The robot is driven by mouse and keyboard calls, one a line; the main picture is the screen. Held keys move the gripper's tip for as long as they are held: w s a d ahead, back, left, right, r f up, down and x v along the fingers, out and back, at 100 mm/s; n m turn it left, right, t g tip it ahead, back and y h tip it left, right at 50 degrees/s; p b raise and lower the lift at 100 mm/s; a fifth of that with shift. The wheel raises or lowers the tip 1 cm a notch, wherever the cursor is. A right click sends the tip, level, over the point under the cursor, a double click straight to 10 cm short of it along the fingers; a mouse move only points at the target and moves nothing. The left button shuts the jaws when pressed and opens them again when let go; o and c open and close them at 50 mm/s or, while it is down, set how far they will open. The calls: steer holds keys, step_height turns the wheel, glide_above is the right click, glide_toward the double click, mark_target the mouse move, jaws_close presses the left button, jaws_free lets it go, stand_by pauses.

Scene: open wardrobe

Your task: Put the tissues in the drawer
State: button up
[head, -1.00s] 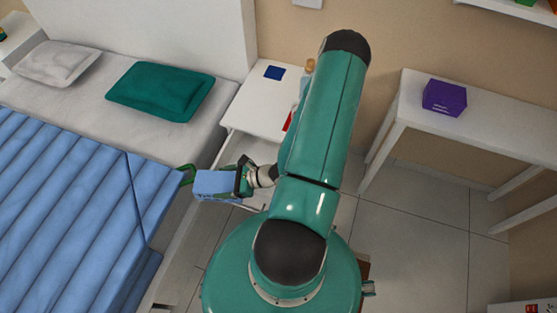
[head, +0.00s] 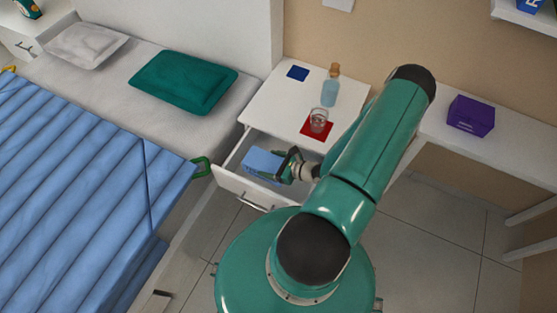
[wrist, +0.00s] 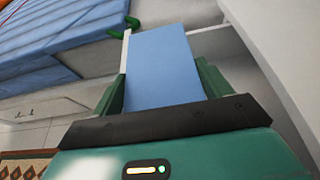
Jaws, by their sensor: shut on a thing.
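The tissues, a light-blue box (head: 262,164), are held in my gripper (head: 283,168). In the head view the box is over or inside the open drawer (head: 228,181) of the white nightstand (head: 268,98); I cannot tell whether it touches the drawer bottom. The drawer is pulled out, with its front towards me. In the wrist view the blue box (wrist: 162,62) sits between the two green fingers, which are shut on it.
A bottle (head: 330,88), a glass (head: 318,120) on a red mat (head: 309,132) and a dark blue square (head: 298,73) are on the nightstand. The bed (head: 90,190) is on the left. A desk (head: 435,128) with a purple box (head: 471,115) stands at right.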

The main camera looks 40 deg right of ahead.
steer(key=w+d+f, duration=0.4)
steer(key=d+f, duration=0.2)
steer(key=f, duration=0.4)
steer(key=shift+w, duration=0.15)
steer(key=shift+d+f, duration=0.1)
steer(key=shift+f, duration=0.35)
steer(key=shift+f, duration=0.2)
steer(key=o, duration=1.1)
steer(key=shift+o, duration=0.2)
